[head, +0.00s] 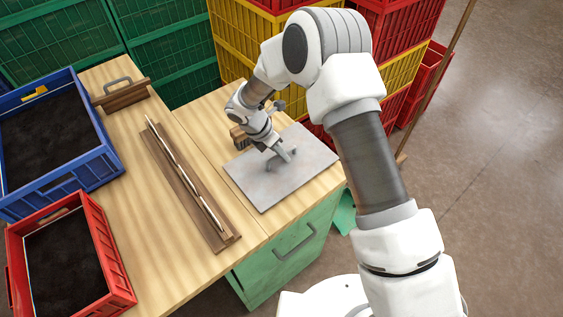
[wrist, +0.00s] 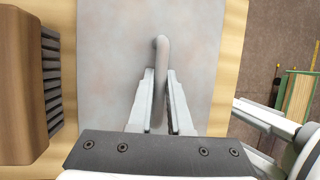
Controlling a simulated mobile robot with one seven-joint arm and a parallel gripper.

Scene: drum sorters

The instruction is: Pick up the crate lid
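The crate lid is a flat grey square plate (head: 255,188) with a bar handle, lying on the right part of the wooden worktop. It also fills the middle of the wrist view (wrist: 105,55). Its grey handle (wrist: 162,55) runs away from me between my fingers. My gripper (head: 284,155) is low over the lid. In the wrist view my fingertips (wrist: 161,75) lie on both sides of the handle, close against it with no clear gap. The lid looks flat on the worktop. The handle's near end is partly hidden by my gripper.
A wooden brush (wrist: 25,75) lies beside the lid, behind my gripper in the head view (head: 239,137). A brown wooden rail (head: 185,185) lies left of it. Blue (head: 75,180) and red (head: 115,265) crates of dark material stand farther left. Stacked crates (head: 235,50) rise behind.

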